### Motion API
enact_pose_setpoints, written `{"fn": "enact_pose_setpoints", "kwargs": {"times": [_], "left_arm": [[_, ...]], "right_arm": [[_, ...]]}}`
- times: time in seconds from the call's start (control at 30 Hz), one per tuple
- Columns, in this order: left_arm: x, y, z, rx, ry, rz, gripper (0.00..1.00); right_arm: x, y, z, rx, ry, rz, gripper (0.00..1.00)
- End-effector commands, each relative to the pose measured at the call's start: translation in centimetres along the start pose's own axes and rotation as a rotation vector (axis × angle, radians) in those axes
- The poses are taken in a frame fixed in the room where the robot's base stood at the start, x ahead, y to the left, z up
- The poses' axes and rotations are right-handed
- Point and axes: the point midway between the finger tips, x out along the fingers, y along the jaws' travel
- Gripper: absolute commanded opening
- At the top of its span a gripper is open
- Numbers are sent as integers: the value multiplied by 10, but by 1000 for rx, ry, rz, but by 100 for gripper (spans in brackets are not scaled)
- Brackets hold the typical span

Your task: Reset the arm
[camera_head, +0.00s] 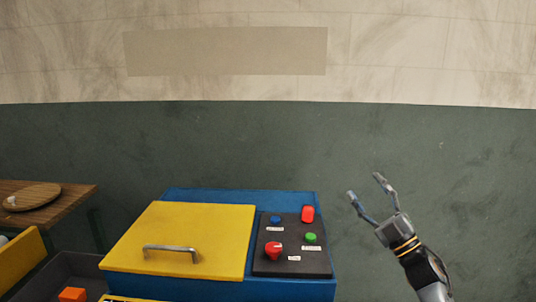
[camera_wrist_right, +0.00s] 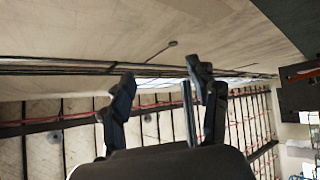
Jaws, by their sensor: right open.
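My right gripper (camera_head: 366,188) is raised to the right of the blue press, with its fingers pointing up and to the left. It is open and holds nothing. In the right wrist view my right gripper (camera_wrist_right: 165,92) has its two fingers apart, with only the wall and ceiling structure behind them. My left gripper is in neither view.
The blue press (camera_head: 240,195) has a closed yellow lid (camera_head: 185,230) with a metal handle (camera_head: 171,249). Its black control panel (camera_head: 292,262) carries several buttons and a red knob (camera_head: 273,250). A wooden table (camera_head: 75,195) with a round board (camera_head: 38,196) stands left. An orange block (camera_head: 72,294) lies in a dark bin (camera_head: 75,265).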

Motion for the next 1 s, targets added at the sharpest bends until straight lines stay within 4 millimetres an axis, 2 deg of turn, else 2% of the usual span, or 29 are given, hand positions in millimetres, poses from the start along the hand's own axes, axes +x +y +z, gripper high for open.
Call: {"fn": "enact_pose_setpoints", "kwargs": {"times": [0.03, 0.17, 0.27, 0.4, 0.5, 0.57, 0.67, 0.83, 1.0], "left_arm": [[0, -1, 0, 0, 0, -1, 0], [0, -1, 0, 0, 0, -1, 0], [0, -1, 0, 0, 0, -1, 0], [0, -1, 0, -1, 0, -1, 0], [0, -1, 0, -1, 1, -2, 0], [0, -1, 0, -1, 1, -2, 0], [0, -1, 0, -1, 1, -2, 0], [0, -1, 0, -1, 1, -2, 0], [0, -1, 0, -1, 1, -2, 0]], "right_arm": [[-2, 10, 22, 46, -101, 48, 61], [-16, 21, 78, 181, -359, 132, 61], [-33, 16, 114, 285, -536, 157, 61], [-61, -5, 150, 431, -758, 148, 61], [-100, -52, 171, 468, -854, 100, 61], [-124, -79, 180, 484, -901, 73, 61], [-170, -125, 193, 512, -989, 24, 61], [-264, -209, 202, 563, -1154, -72, 61], [-370, -287, 191, 611, -1323, -175, 61]]}}
